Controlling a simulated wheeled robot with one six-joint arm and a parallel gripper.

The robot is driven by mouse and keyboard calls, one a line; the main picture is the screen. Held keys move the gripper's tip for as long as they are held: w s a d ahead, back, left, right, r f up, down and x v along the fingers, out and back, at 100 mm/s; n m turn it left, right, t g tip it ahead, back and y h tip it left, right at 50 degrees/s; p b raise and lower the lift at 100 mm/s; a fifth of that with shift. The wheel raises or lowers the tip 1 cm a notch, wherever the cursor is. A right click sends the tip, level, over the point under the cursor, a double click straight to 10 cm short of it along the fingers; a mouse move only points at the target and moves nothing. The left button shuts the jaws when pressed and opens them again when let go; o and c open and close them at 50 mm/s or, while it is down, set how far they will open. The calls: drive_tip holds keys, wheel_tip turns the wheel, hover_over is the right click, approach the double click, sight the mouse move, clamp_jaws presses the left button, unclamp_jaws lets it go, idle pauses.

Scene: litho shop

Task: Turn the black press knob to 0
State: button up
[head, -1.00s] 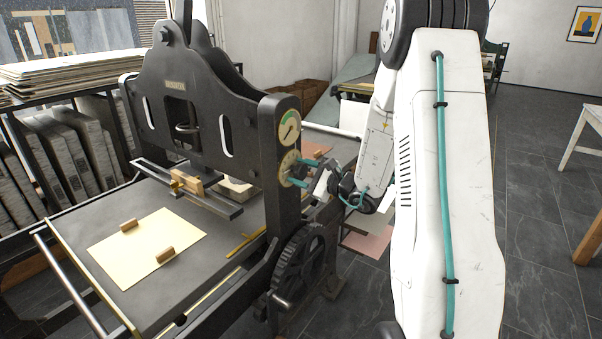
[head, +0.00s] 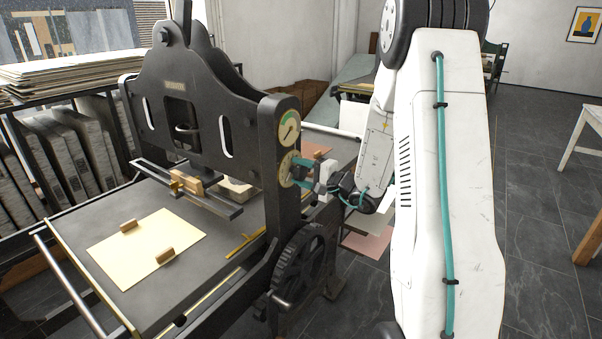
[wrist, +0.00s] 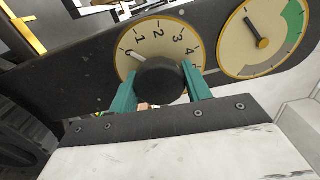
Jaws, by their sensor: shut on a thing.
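The black press knob (wrist: 160,80) sits in front of a round cream dial (wrist: 158,42) with a brass rim. The numerals 1 to 4 show on the dial. A pale mark shows beside the knob's upper left, left of the 1; I cannot tell exactly which value it meets. My gripper (wrist: 161,88) has one teal finger on each side of the knob and is shut on it. In the head view the lower dial (head: 287,168) is on the press's right upright, with my gripper (head: 299,173) at its face. The knob is mostly hidden there.
A second gauge (head: 289,128) with a green band is just above the dial. A toothed handwheel (head: 302,265) is below it. The dark press frame (head: 205,95) stands over a bed holding a cream sheet (head: 150,248). Open floor lies at the right.

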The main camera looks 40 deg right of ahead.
drive_tip(key=shift+n, duration=0.4)
drive_tip(key=o, duration=1)
drive_tip(key=shift+c, duration=0.2)
drive_tip(key=v, duration=0.8)
drive_tip(key=shift+w, duration=0.1)
